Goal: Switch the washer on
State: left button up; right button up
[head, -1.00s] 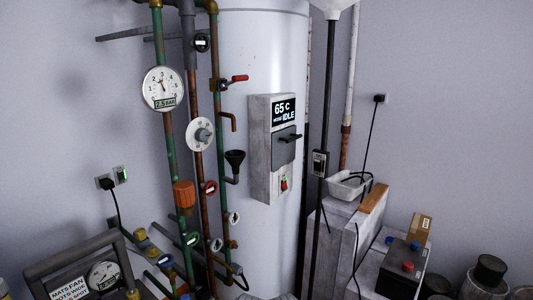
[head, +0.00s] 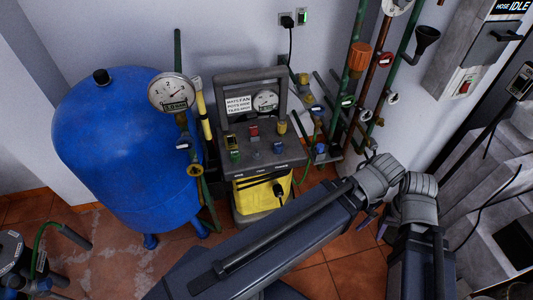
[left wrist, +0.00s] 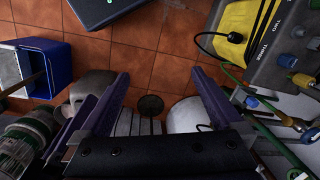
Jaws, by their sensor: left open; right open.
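The washer (head: 262,165) is a grey and yellow machine with a handle frame, left of centre in the head view. Its sloping panel carries a red switch (head: 253,130), a blue one (head: 278,148), a brass knob (head: 282,127), a white label and a gauge (head: 265,101). In the left wrist view, the washer's yellow and grey body (left wrist: 237,25) shows at top right. My left gripper (left wrist: 160,74) is open and empty there, apart from the washer. In the head view, my right gripper (head: 376,220) is open, low and right of the washer, partly hidden by my arm.
A big blue tank (head: 125,150) stands left of the washer. Pipes with valves and a copper funnel line (head: 380,70) rise at its right. A plug (head: 287,20) sits in the wall beside a green-lit switch (head: 304,17). A blue bin (left wrist: 58,52) stands left in the wrist view.

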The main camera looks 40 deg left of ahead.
aim_at(230, 138)
jog(key=u, duration=1.65)
jog(key=i+j+z, duration=0.1)
jog(key=i+z, duration=0.35)
jog(key=i, duration=0.3)
